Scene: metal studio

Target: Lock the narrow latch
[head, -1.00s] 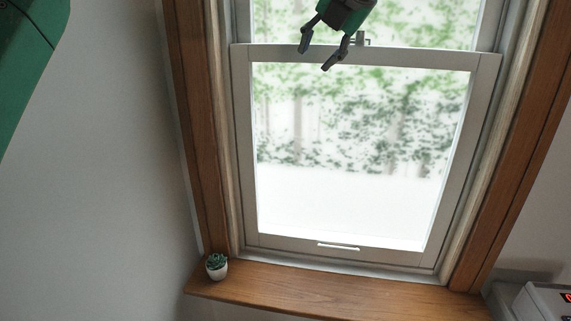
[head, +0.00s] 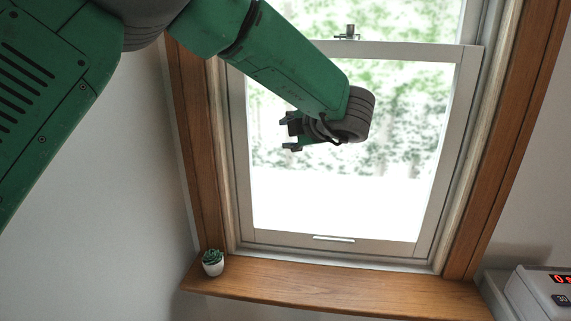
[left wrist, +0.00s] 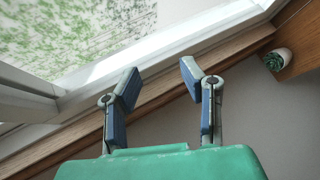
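The narrow latch (head: 348,34) is a small grey metal piece at the top middle of the lower window sash (head: 400,52). An upright part stands on a flat base; I cannot tell whether it is locked. My left gripper (head: 286,134) is in front of the glass, well below and left of the latch, touching nothing that I can see. In the left wrist view my left gripper (left wrist: 160,74) has its two fingers spread apart with nothing between them. The latch is not visible in that view. My right gripper is out of view.
A wooden sill (head: 330,285) runs below the window, with a small potted succulent (head: 213,262) at its left end. A white device with a red display (head: 545,290) stands at the lower right. Wooden trim (head: 500,150) frames the window.

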